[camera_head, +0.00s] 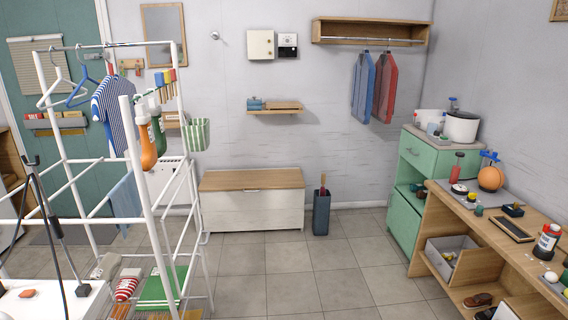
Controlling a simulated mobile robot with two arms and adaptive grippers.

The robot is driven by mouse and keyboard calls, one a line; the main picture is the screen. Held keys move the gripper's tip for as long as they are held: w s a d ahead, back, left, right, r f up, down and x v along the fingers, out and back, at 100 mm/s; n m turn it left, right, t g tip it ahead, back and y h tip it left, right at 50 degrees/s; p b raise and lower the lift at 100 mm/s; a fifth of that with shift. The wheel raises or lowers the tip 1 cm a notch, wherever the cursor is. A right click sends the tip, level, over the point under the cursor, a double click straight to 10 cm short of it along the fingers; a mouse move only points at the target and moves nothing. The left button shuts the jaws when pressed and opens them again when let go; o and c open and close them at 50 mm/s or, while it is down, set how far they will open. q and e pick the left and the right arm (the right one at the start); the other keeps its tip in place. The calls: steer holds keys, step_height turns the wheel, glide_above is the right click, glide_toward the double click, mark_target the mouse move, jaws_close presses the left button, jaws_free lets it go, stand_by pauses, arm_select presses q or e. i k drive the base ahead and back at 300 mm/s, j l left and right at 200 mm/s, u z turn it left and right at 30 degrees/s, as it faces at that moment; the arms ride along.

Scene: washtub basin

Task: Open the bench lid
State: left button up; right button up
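The bench (253,215) stands against the back wall, with a white front. Its wooden lid (252,180) lies flat and looks closed. A white drying rack partly covers the bench's left end. Neither of my grippers can be made out in the head view.
The white drying rack (142,185) with hung clothes stands at the left front. A dark blue bin (321,213) stands just right of the bench. A green cabinet (405,215) and a wooden workbench (500,240) line the right side. The tiled floor (300,275) before the bench is clear.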

mark_target(270, 179)
steer(key=i, duration=2.05)
steer(key=i+z, duration=0.1)
steer(key=i, duration=0.65)
steer(key=i+j, duration=0.15)
steer(key=i, duration=0.55)
steer(key=i+j+z, duration=0.15)
steer(key=i, duration=0.6)
